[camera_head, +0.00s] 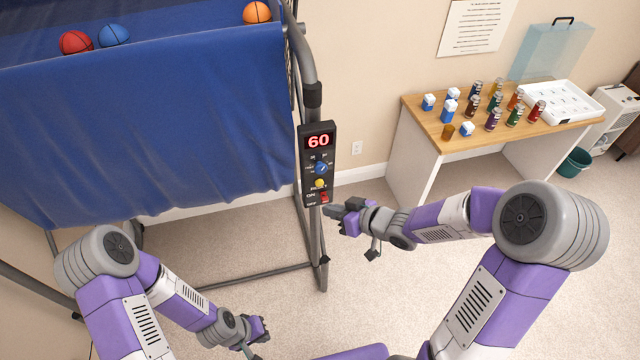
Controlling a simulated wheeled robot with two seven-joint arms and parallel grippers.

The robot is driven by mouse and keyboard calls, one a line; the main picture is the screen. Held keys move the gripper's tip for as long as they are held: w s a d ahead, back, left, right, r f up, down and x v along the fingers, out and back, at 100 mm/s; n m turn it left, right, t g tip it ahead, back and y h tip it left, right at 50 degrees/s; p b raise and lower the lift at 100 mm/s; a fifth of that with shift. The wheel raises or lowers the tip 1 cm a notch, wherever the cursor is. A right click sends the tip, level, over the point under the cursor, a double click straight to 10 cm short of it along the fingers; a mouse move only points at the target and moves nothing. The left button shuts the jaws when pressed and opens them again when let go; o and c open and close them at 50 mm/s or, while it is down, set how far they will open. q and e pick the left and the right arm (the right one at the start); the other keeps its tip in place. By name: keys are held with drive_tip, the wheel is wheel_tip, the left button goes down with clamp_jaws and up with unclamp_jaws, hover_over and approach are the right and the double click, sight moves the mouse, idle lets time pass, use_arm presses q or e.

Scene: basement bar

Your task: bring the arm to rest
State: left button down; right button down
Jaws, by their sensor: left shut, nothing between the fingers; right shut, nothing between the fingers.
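My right arm reaches from the lower right toward the middle of the head view. Its gripper (336,212) is shut and empty, close beside the bottom of the control box (319,170) on the game frame's post. I cannot tell whether it touches the box or post. The box shows a red 60, a blue knob, a yellow button and a red switch (324,197). My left arm is bent low at the lower left, and its gripper (262,330) is shut and empty above the carpet.
A blue-draped ball game frame (150,130) fills the left, with red, blue and orange balls on top. Its metal legs (322,260) stand on the carpet. A wooden table (420,104) with several cans and a white tray (562,103) stands at the right. Carpet between is clear.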

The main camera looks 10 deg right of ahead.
idle(0.3)
drive_tip(key=s+a+f+m+g+h+b, duration=0.15)
drive_tip(key=f+b, duration=0.25)
drive_tip(key=f, duration=0.7)
drive_tip(key=s+a+f+m+g+h+b, duration=0.1)
drive_tip(key=s+f+m+g+b, duration=0.15)
drive_tip(key=f, duration=0.75)
drive_tip(key=s+a+f+m+g+h+b, duration=0.1)
drive_tip(key=s+f+g+b, duration=0.4)
drive_tip(key=s+f, duration=1)
wheel_tip(320, 180, down, 2)
drive_tip(key=a+m, duration=0.1)
drive_tip(key=m, duration=0.1)
drive_tip(key=shift+a+f+m+b, duration=0.15)
drive_tip(key=shift+f+m+b, duration=0.05)
drive_tip(key=shift+m+b, duration=0.2)
